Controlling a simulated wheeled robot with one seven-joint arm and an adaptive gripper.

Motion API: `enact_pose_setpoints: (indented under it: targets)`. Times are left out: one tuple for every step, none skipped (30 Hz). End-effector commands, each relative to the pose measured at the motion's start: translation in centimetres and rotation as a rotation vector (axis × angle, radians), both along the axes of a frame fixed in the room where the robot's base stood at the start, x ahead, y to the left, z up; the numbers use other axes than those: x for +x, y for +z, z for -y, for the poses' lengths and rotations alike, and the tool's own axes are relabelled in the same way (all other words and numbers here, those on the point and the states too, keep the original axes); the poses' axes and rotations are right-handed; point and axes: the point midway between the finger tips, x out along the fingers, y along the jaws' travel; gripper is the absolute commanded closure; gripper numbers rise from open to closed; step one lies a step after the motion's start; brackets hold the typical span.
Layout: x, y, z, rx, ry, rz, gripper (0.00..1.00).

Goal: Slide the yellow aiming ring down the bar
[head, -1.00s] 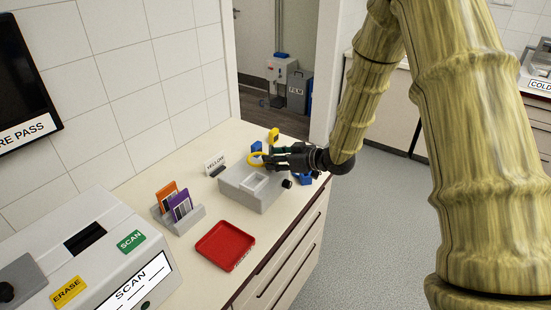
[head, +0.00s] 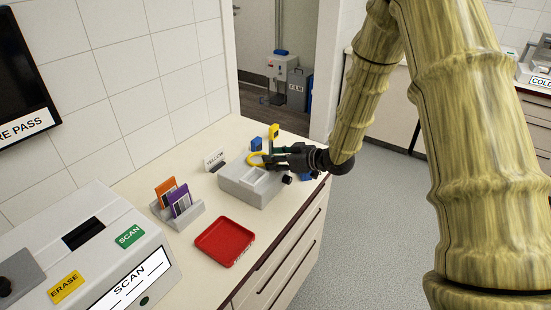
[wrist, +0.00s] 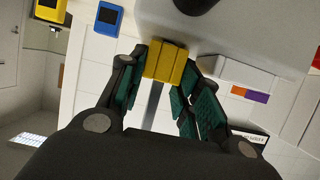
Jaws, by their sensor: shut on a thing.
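I cannot tell how the ring sits on the bar, as my fingers cover that part.
A YELLOW sign (head: 215,159), a card holder (head: 183,218) with orange and purple cards, and a red tray (head: 225,241) stand on the counter. Blue (head: 256,144) and yellow (head: 274,131) pieces stand behind my gripper. The scanner (head: 85,255) is at the lower left.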

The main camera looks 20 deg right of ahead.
Motion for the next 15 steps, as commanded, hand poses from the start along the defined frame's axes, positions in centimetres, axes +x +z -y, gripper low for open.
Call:
enact_pose_setpoints:
  targets:
    - [0.00,-0.15,0.00,0.000,0.000,0.000,0.90]
    - [0.00,-0.21,0.00,0.000,0.000,0.000,0.90]
    - [0.01,-0.27,0.00,0.000,0.000,0.000,0.90]
    - [0.00,-0.33,0.00,0.000,0.000,0.000,0.90]
    - [0.01,-0.26,0.00,0.000,0.000,0.000,0.63]
    - [0.01,-0.24,-0.01,0.000,0.000,0.000,0.56]
    - [0.01,-0.25,0.01,0.000,0.000,0.000,0.50]
    - [0.00,-0.25,0.00,0.000,0.000,0.000,0.45]
    - [0.00,-0.25,0.00,0.000,0.000,0.000,0.42]
    - [0.00,-0.25,0.00,0.000,0.000,0.000,0.42]
    - [0.00,-0.25,-0.01,0.000,0.000,0.000,0.42]
    - [-0.01,-0.26,-0.01,0.000,0.000,0.000,0.42]
    - [-0.01,-0.27,-0.01,0.000,0.000,0.000,0.42]
    - [-0.02,-0.27,-0.02,0.000,0.000,0.000,0.42]
    - [-0.02,-0.28,-0.02,0.001,0.001,-0.001,0.42]
